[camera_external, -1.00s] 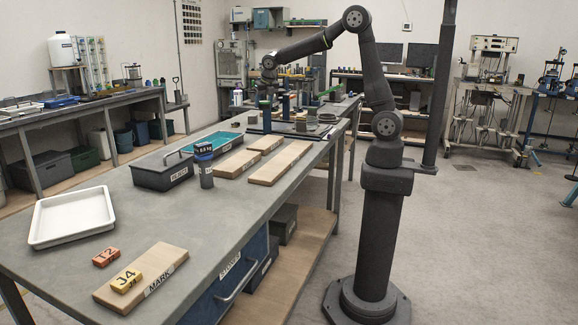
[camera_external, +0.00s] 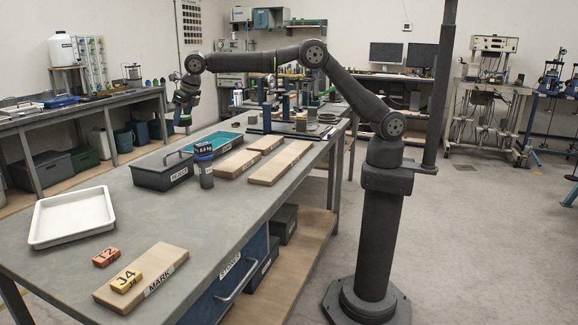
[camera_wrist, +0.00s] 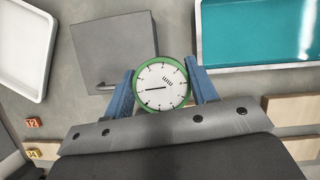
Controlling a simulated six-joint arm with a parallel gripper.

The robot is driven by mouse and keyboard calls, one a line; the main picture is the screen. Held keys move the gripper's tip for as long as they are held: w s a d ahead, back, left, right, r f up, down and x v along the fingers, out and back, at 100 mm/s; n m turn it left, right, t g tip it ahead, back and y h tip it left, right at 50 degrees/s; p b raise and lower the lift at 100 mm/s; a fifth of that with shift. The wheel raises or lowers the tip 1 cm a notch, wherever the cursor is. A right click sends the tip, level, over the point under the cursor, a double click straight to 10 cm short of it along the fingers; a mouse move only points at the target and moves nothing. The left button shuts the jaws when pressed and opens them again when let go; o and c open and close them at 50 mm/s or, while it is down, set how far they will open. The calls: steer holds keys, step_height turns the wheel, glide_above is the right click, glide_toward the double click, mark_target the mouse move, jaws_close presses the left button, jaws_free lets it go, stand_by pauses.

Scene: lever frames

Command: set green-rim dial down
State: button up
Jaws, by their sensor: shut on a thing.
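The green-rim dial (camera_wrist: 149,96) has a white face with a dark needle and shows in the wrist view between the two blue fingers of my gripper (camera_wrist: 162,90). The fingers are shut on it from its left and right sides. In the external view my gripper (camera_external: 183,121) hangs below the wrist, raised over the far left side of the bench. The dial is too small there to make out clearly.
A lidded grey REJECT box (camera_external: 163,171), a teal-lined tray (camera_external: 212,143) and a dark weight-like canister (camera_external: 206,176) stand mid-bench. Wooden boards (camera_external: 281,161) lie to the right. A white tray (camera_external: 72,241) lies front left, with bare bench (camera_external: 185,222) beside it.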

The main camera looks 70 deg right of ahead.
steer(key=s+a+f+n+y, duration=0.1)
steer(key=s+a+n, duration=0.3)
steer(key=a, duration=1)
glide_above(165, 207)
steer(key=s, duration=0.1)
steer(key=shift+n+g+y, duration=0.4)
steer(key=f, duration=1)
steer(key=shift+s+d+f, duration=0.1)
steer(key=shift+d+f, duration=0.25)
steer(key=shift+f, duration=3.05)
steer(key=shift+f, duration=0.1)
steer(key=o, duration=1.1)
steer(key=v, duration=1.2)
